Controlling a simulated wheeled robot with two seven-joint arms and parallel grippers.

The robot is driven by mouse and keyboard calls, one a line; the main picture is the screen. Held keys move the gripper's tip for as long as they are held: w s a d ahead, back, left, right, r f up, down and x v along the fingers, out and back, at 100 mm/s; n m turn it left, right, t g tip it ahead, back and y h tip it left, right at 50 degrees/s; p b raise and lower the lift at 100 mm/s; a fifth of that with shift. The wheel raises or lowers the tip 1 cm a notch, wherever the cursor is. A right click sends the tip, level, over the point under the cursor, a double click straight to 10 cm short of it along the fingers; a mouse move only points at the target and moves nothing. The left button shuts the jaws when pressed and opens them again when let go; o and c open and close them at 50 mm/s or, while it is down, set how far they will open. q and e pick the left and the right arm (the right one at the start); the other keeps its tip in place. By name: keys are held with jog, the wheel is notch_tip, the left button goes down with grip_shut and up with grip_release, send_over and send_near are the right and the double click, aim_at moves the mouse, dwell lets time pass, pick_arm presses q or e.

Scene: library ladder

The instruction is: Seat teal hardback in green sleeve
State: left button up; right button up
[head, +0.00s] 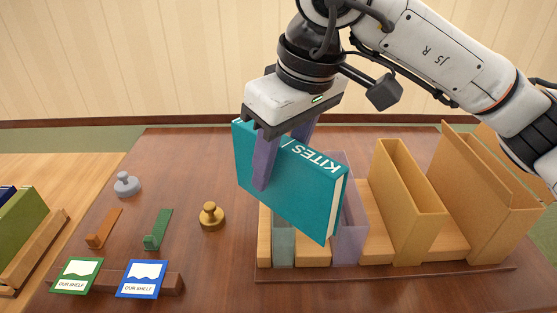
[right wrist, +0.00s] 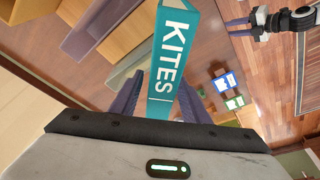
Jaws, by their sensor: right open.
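The teal hardback (head: 290,180), lettered KITES on its spine, is tilted above the rack of sleeves, its lower corner in front of the sleeves. My right gripper (head: 283,160) is open, with one finger on each side of the book; its spine also shows between the fingers in the right wrist view (right wrist: 175,60). A grey-green sleeve (head: 284,247) stands in the rack below, its upper part hidden by the book. I cannot tell whether the book touches it. My left gripper (right wrist: 240,27) shows small in the right wrist view, its two prongs apart.
A purple sleeve (head: 350,240) stands right of the grey-green one, then tan sleeves (head: 398,205) and taller tan ones (head: 475,170). A brass weight (head: 211,217), a grey weight (head: 127,184) and two cards (head: 141,279) are on the table's left, where some bare wood shows.

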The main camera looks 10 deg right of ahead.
jog(key=shift+r+p, duration=0.3)
jog(key=shift+r, duration=0.15)
jog(key=v, duration=1.1)
jog(key=shift+s+r, duration=0.1)
jog(key=shift+r, duration=0.2)
jog(key=shift+s, duration=0.1)
